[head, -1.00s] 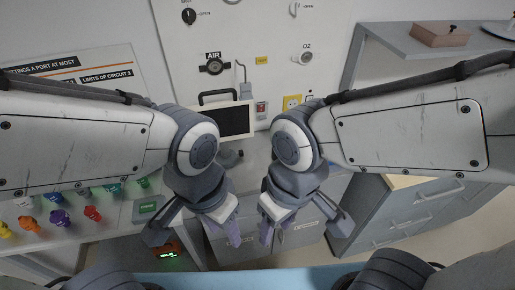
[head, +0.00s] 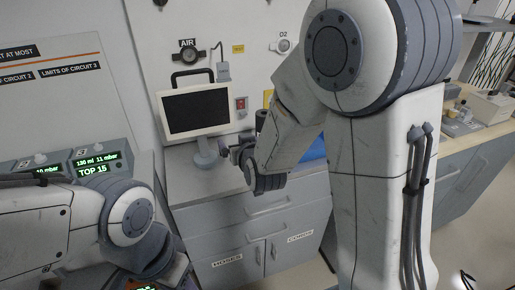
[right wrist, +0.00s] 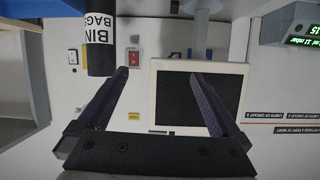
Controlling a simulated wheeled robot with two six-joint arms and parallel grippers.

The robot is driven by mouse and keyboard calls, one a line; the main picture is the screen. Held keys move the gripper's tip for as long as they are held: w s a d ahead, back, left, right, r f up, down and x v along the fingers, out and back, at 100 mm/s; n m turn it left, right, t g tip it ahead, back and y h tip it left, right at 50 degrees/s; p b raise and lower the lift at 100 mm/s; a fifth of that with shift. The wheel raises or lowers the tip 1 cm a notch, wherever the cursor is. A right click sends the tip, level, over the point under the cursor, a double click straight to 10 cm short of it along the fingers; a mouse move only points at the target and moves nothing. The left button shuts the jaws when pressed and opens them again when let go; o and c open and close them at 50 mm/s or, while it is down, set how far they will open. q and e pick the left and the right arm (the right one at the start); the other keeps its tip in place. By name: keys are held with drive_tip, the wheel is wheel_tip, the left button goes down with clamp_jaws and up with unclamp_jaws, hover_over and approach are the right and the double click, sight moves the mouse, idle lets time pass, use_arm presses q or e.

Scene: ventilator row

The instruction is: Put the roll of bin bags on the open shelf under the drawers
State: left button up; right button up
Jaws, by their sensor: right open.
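The roll of bin bags (right wrist: 97,45) is a black cylinder with a white label, inverted at the upper left of the right wrist view. In the head view its dark top (head: 261,119) shows behind my right gripper (head: 240,152). My right gripper (right wrist: 165,95) is open, with nothing between its fingers; the roll is beyond and to one side of them. The drawers (head: 265,212) are in the grey cabinet below the counter, above doors labelled HOSES and CORDS. I cannot make out an open shelf. My left arm is at the lower left, its fingertips out of sight.
A monitor (head: 197,110) on a stand is close beside my right gripper, on the counter (head: 190,180). Something blue (head: 314,149) is partly hidden behind my right arm. Another drawer cabinet (head: 455,180) with items on top stands at the right. Ventilator displays (head: 95,162) are at the left.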

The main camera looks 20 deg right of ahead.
sight(260, 115)
drive_tip(key=w+d+f+m+t+h+b, duration=0.2)
drive_tip(key=w+d+t+h+b, duration=0.15)
drive_tip(key=d, duration=0.55)
drive_tip(key=w+d+p, duration=0.2)
drive_tip(key=w, duration=0.7)
drive_tip(key=shift+d+h, duration=0.3)
drive_tip(key=shift+h, duration=0.05)
use_arm(q)
wheel_tip(260, 115, down, 3)
drive_tip(key=shift+f, duration=0.1)
use_arm(e)
clamp_jaws()
